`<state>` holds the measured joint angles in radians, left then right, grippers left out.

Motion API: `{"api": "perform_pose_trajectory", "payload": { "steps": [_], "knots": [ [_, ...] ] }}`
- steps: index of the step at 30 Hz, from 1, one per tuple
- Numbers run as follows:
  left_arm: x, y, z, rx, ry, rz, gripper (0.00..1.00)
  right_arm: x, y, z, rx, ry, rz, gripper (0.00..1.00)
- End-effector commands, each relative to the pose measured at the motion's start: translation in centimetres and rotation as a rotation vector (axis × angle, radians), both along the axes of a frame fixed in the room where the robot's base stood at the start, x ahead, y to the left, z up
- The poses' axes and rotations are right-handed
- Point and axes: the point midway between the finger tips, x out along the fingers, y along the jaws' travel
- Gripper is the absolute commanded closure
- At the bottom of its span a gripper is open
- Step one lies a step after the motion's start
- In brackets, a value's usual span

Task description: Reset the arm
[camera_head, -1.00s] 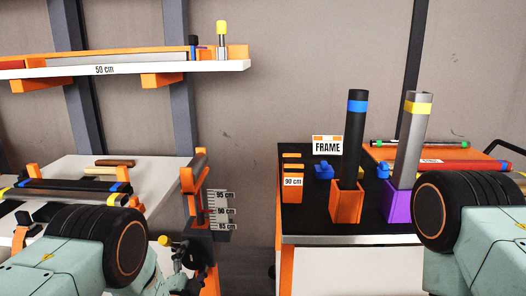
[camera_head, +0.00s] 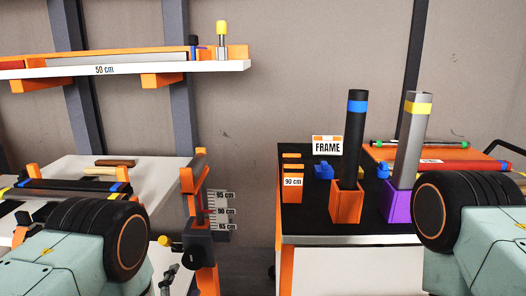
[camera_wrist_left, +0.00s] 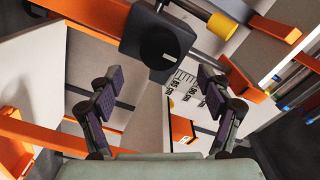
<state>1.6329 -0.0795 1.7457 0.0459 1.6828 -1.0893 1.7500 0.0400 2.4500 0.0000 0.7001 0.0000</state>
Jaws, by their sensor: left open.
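My left arm (camera_head: 75,240) comes in from the lower left of the head view. Only a small dark part of my left gripper (camera_head: 168,280) shows at the bottom edge there, below the measuring fixture. In the left wrist view my left gripper (camera_wrist_left: 158,100) is open, its two dark fingers wide apart with nothing between them. The measuring fixture's dark block (camera_head: 198,240) has a yellow-ended knob (camera_head: 164,240); the block also shows beyond the fingers in the wrist view (camera_wrist_left: 158,45). My right arm (camera_head: 480,245) is at the lower right; its gripper is out of view.
An orange post with a centimetre scale (camera_head: 222,212) stands at the left bench's right end. A black tube (camera_head: 354,135) and a grey tube (camera_head: 411,140) stand upright in holders on the right table (camera_head: 300,228). A white shelf (camera_head: 130,70) hangs above left. A gap separates the benches.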

Motion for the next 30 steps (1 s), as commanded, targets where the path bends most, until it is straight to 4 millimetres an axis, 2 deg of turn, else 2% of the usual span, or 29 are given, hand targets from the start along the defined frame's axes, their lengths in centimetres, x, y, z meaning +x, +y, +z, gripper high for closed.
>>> {"api": "perform_pose_trajectory", "payload": {
  "steps": [6, 8, 30],
  "knots": [
    [-3.2, 0.1, -0.1, 0.000, 0.003, 0.000, 0.21, 0.0, 0.0, 0.0, 0.000, 0.000, 0.000, 1.00],
    [-3.4, 0.1, 0.0, 0.000, -0.001, 0.000, 0.21, 0.0, 0.0, 0.0, 0.000, 0.000, 0.000, 1.00],
    [8.2, -0.3, 0.1, 0.001, -0.004, 0.000, 0.21, 0.0, 0.0, 0.0, 0.000, 0.000, 0.000, 1.00]
  ]
}}
